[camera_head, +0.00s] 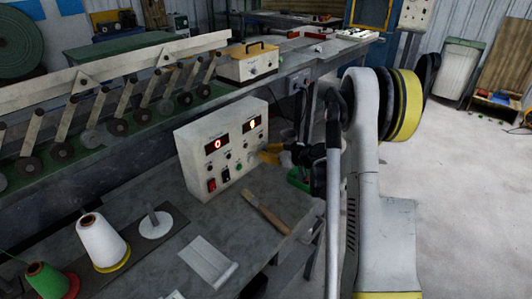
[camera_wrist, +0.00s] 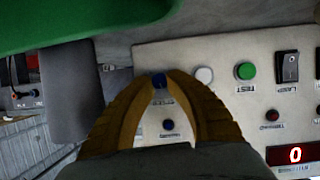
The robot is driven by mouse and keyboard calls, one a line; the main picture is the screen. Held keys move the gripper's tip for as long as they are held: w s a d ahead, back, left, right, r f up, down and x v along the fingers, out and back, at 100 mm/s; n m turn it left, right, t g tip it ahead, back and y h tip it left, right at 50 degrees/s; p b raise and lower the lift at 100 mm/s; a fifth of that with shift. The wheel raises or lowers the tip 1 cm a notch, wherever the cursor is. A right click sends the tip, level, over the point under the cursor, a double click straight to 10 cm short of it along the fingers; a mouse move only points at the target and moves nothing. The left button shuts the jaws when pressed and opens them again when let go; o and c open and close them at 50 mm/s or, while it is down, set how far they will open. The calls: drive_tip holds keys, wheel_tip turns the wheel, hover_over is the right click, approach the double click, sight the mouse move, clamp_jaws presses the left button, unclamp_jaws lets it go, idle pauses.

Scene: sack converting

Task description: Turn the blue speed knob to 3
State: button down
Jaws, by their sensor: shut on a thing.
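The white control panel (camera_head: 222,150) stands on the grey bench, with a red display reading 0 and a second lit display whose digit is hard to read. In the wrist view the panel (camera_wrist: 215,110) appears upside down. My gripper (camera_wrist: 158,80) is at the panel face, its two yellow-brown fingers closed around a blue knob (camera_wrist: 158,82). In the head view my gripper (camera_head: 266,154) reaches the panel's right side, hiding the knob.
A green test button (camera_wrist: 245,71), a white button (camera_wrist: 204,75) and a black rocker switch (camera_wrist: 288,66) are beside the fingers. A green thing (camera_wrist: 80,20) fills the wrist view's top left. A wooden-handled tool (camera_head: 266,212) and a white thread cone (camera_head: 101,243) are on the bench.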

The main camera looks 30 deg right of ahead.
drive_tip(key=m+y, duration=0.1)
drive_tip(key=m, duration=0.1)
drive_tip(key=m+g+y, duration=0.1)
drive_tip(key=m, duration=0.1)
drive_tip(key=shift+d+y, duration=0.2)
drive_tip(key=shift+y, duration=0.2)
drive_tip(key=m+y, duration=0.2)
drive_tip(key=m, duration=0.2)
drive_tip(key=shift+w+f+y, duration=0.1)
drive_tip(key=shift+f+y, duration=0.05)
drive_tip(key=shift+y, duration=0.25)
idle(0.3)
drive_tip(key=c, duration=1.3)
unclamp_jaws()
